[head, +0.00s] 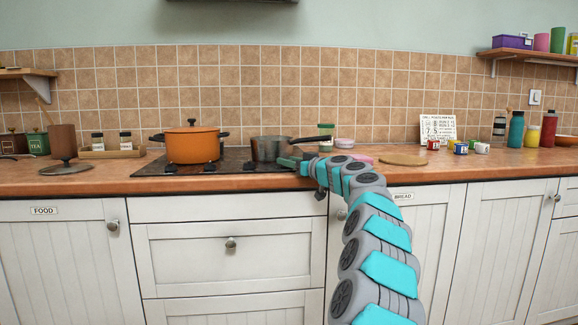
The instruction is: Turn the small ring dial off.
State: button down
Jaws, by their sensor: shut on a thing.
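The black hob (150,171) is set into the wooden worktop, with a row of small dark dials (209,168) along its front edge. My gripper (286,162) is at the front right of the hob, just in front of the saucepan. It is shut on what looks like a dial at the right end of that row. The gripper hides this dial, so its setting and marks cannot be read.
An orange casserole pot (193,146) stands on the hob's left. A saucepan (268,149) stands on its right, its handle (310,140) reaching right above my wrist. A round wooden board (403,160) and small colourful pots (460,147) lie further right.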

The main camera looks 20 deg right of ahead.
jog(key=shift+s+f, duration=0.1)
jog(key=shift+c, duration=1.9)
grip_release()
jog(key=shift+s, duration=0.15)
jog(key=shift+b+v, duration=1)
jog(key=shift+v, duration=2.8)
